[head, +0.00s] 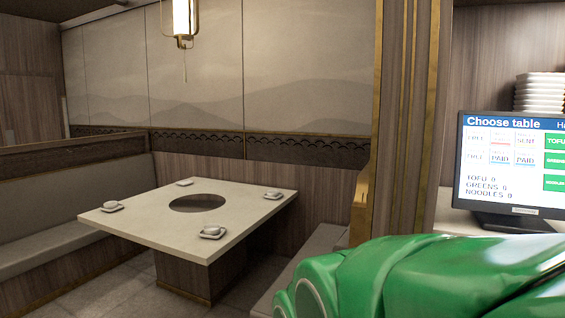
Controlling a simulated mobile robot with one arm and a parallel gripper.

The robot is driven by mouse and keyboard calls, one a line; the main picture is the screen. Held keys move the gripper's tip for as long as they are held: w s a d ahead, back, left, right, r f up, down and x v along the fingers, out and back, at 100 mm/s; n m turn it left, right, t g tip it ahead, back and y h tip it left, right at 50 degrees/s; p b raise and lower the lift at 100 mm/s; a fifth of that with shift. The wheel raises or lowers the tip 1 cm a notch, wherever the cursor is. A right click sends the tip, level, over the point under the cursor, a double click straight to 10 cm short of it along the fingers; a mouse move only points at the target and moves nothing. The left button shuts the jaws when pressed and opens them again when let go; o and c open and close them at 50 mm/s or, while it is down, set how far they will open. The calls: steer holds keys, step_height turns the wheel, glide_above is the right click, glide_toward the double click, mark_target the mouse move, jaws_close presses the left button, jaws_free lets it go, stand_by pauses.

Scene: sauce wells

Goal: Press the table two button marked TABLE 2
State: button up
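A screen (509,164) stands on a counter at the right of the head view, cut off by the right edge. Its blue top bar reads "Choose table". Below are two rows of small white buttons, some with words like FREE, SENT and PAID; the small table names are too blurred to read, so I cannot tell which is TABLE 2. Green buttons (555,141) run down its right side. Lines for TOFU, GREENS and NOODLES show 0. My green arm fills the lower right, below the screen. My gripper is not in view.
A square table (150,215) with a dark round centre and several small cups on saucers stands at left, between bench seats (45,236). A gold-edged post (385,130) stands left of the screen. Stacked white dishes (540,92) sit behind it. A lamp (183,20) hangs above.

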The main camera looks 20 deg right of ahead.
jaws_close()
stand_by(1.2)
